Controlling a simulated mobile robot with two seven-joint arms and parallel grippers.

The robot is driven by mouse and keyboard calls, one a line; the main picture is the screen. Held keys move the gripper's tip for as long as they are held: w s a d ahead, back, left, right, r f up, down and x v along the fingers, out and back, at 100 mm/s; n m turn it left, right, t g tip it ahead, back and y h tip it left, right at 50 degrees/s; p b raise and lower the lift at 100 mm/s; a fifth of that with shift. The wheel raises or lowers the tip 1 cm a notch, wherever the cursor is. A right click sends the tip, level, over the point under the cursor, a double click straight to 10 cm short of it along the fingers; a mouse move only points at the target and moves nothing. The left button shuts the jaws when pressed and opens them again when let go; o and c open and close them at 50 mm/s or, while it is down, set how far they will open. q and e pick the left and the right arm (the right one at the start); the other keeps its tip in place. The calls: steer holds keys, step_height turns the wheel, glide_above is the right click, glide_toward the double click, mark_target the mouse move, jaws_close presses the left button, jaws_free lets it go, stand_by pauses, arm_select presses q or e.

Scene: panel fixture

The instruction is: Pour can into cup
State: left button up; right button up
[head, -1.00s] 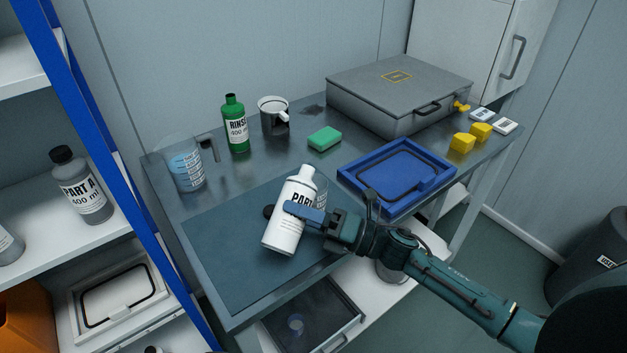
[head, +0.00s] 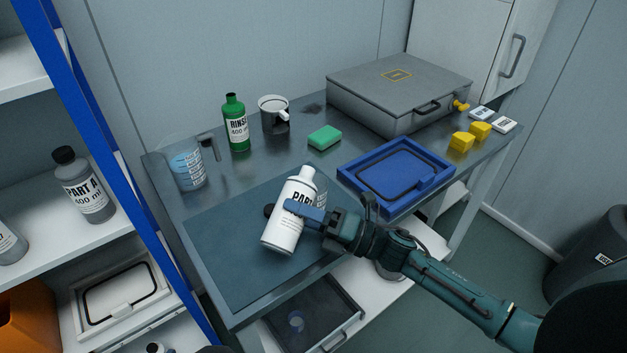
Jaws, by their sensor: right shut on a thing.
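A white bottle-shaped can (head: 286,226) with a "PART" label is held over the dark mat (head: 222,247). It leans, with its neck up and to the right. My right gripper (head: 298,214) is shut on it, one blue finger across its front. I cannot tell whether its base touches the mat. A clear cup with printed marks (head: 322,198) shows partly behind the can's right side; the can and gripper hide most of it. My left gripper is not in view.
A clear jug with blue marks (head: 187,168), a green "RINSE" bottle (head: 236,128) and a green sponge (head: 324,138) stand behind the mat. A blue tray (head: 347,172), a grey case (head: 375,104) and yellow blocks (head: 461,142) lie to the right. The left part of the mat is clear.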

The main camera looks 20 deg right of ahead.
arm_select(q)
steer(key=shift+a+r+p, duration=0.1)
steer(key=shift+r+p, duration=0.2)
steer(key=shift+p, duration=0.15)
arm_select(e)
steer(key=shift+s+a+m, duration=0.1)
steer(key=shift+a+m, duration=0.05)
steer(key=shift+m, duration=0.65)
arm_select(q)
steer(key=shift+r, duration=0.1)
arm_select(e)
steer(key=shift+r+t, duration=0.3)
steer(key=shift+t, duration=0.1)
arm_select(q)
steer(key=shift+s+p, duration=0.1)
steer(key=shift+p, duration=0.35)
arm_select(e)
steer(key=shift+r+m, duration=0.2)
steer(key=shift+m, duration=0.2)
arm_select(q)
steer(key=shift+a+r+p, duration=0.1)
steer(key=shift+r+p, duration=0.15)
steer(key=shift+p, duration=0.05)
arm_select(e)
steer(key=shift+r, duration=0.25)
